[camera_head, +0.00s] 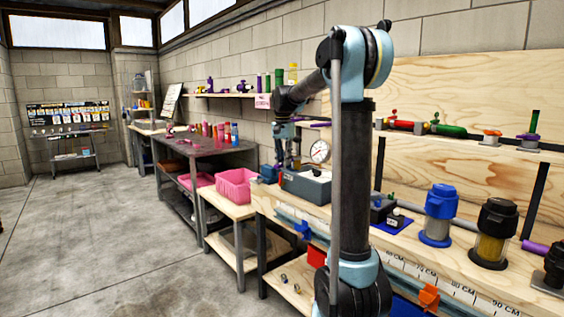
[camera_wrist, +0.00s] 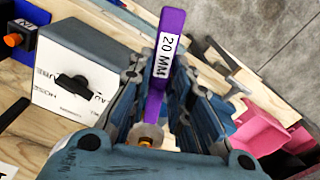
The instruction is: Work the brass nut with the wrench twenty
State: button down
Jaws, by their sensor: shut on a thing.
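A purple wrench (camera_wrist: 169,45) marked "20 MM" stands between the fingers of my gripper (camera_wrist: 160,88) in the wrist view. The gripper is shut on it, and the labelled end sticks out past the fingers. Near the palm, a pale round part with a small orange-brass bit (camera_wrist: 146,144) shows at the lower end of the wrench; I cannot tell whether this is the brass nut or whether the wrench is around it. In the head view my gripper (camera_head: 287,158) is small, above the bench by the grey box (camera_head: 307,184), and the wrench cannot be made out.
A box with a black knob (camera_wrist: 73,84) is close to the left of the fingers. A pink bin (camera_head: 237,186) stands left of the grey box. A pressure gauge (camera_head: 319,151) is behind it. Blue (camera_head: 440,212) and black (camera_head: 494,230) filter housings stand to the right. The floor at left is clear.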

jog(key=shift+d, duration=0.15)
jog(key=shift+s+a, duration=0.6)
jog(key=shift+s, duration=0.2)
jog(key=shift+s+a, duration=0.55)
jog(key=shift+s, duration=0.3)
jog(key=shift+s+a, duration=0.6)
jog(key=shift+s, duration=0.2)
